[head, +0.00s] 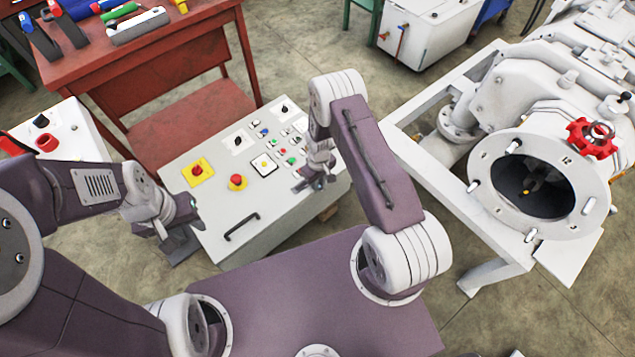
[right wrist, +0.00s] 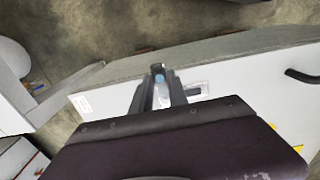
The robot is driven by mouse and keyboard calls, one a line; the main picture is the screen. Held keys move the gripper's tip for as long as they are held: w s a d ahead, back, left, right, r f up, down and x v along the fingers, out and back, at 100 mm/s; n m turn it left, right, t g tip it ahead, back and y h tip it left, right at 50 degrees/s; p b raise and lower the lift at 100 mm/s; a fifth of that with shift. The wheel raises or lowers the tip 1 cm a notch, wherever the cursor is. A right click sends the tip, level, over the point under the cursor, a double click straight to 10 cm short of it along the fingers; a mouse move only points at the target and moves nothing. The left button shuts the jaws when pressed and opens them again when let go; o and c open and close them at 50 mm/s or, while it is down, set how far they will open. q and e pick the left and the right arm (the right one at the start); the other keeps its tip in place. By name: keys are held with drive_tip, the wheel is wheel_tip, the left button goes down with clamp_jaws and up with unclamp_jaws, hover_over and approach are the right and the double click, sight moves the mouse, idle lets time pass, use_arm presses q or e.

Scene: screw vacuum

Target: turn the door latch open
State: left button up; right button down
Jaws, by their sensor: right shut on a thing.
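The latch is on the face of the white control cabinet (head: 215,235), near its right edge, where my right gripper covers it in the head view. In the right wrist view a small silver latch plate (right wrist: 197,89) shows beside the fingers, on the white face. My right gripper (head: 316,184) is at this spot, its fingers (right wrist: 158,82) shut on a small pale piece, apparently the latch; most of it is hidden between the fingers. My left gripper (head: 180,246) hangs left of the cabinet, away from the latch; its finger opening is unclear.
The cabinet face carries a black handle (head: 241,227), a red emergency button (head: 237,181) and several switches. A red workbench (head: 170,62) with tools stands behind. The white vacuum machine (head: 540,125) and its frame stand to the right, with bare floor between.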

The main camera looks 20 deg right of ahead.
idle(0.4)
drive_tip(key=c, duration=1.3)
unclamp_jaws()
wheel_tip(320, 180, up, 9)
drive_tip(key=shift+r+p, duration=0.1)
drive_tip(key=shift+p, duration=1.05)
